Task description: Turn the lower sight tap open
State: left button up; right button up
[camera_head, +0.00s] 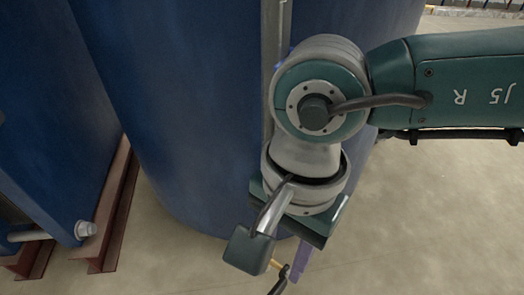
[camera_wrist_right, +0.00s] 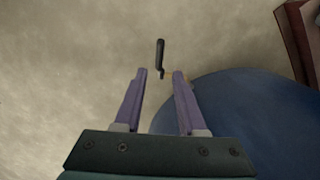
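The lower sight tap shows as a black lever handle (camera_head: 278,287) at the bottom of the head view, with a small brass-coloured piece (camera_head: 280,267) beside it. In the right wrist view the black handle (camera_wrist_right: 160,54) stands just beyond and between the fingertips. My right gripper (camera_wrist_right: 160,74) is open, its two purple fingers apart with nothing seen between the pads. In the head view my right gripper (camera_head: 302,260) points down beside the tank, and my wrist hides most of the tap's body. Contact with the handle cannot be told. My left gripper is not in view.
A large blue cylindrical tank (camera_head: 180,110) stands behind my right arm, with a grey vertical strip (camera_head: 271,40) on its side. At the left are blue plates (camera_head: 50,110) on red-brown rails (camera_head: 118,215). Bare concrete floor (camera_head: 430,220) lies at the right.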

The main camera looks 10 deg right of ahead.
aim_at(278, 287)
jog(key=s+a+f+g+y, duration=0.1)
jog(key=s+a+f+m+y+b, duration=0.1)
jog(key=s, duration=0.1)
jog(key=s+a+m+g+y, duration=0.1)
jog(key=a, duration=0.1)
jog(key=shift+s+a+f+g+y+b, duration=0.1)
jog(key=shift+s+f+g+y+b, duration=0.1)
jog(key=shift+f+g+y+b, duration=0.15)
jog(key=c, duration=0.5)
jog(key=s+a+m+y, duration=0.1)
jog(key=y, duration=0.1)
jog(key=a+f+m+y+b, duration=0.1)
jog(key=m+y, duration=0.1)
jog(key=s+f+m+y+b, duration=0.1)
jog(key=y, duration=0.1)
jog(key=shift+s+a+m+g, duration=0.25)
jog(key=shift+s+a+m, duration=0.05)
jog(key=shift+a, duration=0.1)
grip_shut()
jog(key=s+d+f+m+t+y+b, duration=0.1)
jog(key=s+d+f+m+t+b, duration=0.2)
jog(key=d+f+m+t, duration=0.9)
jog(key=w+a+m+b, duration=0.3)
jog(key=w+a, duration=0.2)
jog(key=a, duration=0.1)
jog(key=w+r, duration=0.1)
jog(key=d+r, duration=0.1)
jog(key=r, duration=0.1)
jog(key=shift+w+t, duration=0.4)
jog(key=shift+s, duration=0.1)
